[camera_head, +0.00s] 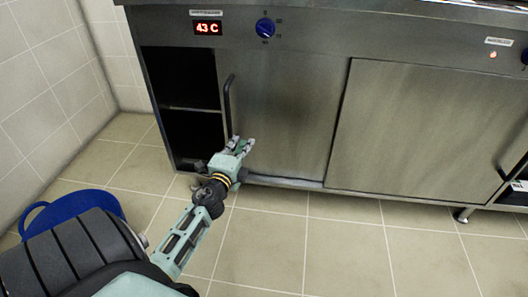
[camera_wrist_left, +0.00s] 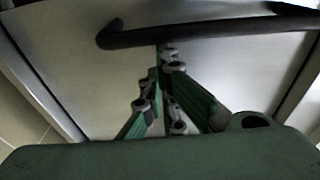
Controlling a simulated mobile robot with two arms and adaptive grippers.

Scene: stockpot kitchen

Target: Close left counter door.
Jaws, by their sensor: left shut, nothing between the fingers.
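The left counter door (camera_head: 285,110) is a flat steel panel with a dark vertical handle (camera_head: 228,105) at its left edge. A dark open gap (camera_head: 190,135) with a shelf shows left of the door. My left gripper (camera_head: 242,142) is in front of the door, by the handle's lower end. In the left wrist view, its fingers (camera_wrist_left: 167,75) are together and empty, with their tips at or very near the handle bar (camera_wrist_left: 220,38). I cannot tell whether they touch it. My right gripper is not in view.
A second steel door (camera_head: 425,130) stands to the right, with its own handle at the far right. Above are a red display (camera_head: 208,28) and a blue knob (camera_head: 265,27). A blue tub (camera_head: 75,205) is on the floor at the left. The tiled floor ahead is clear.

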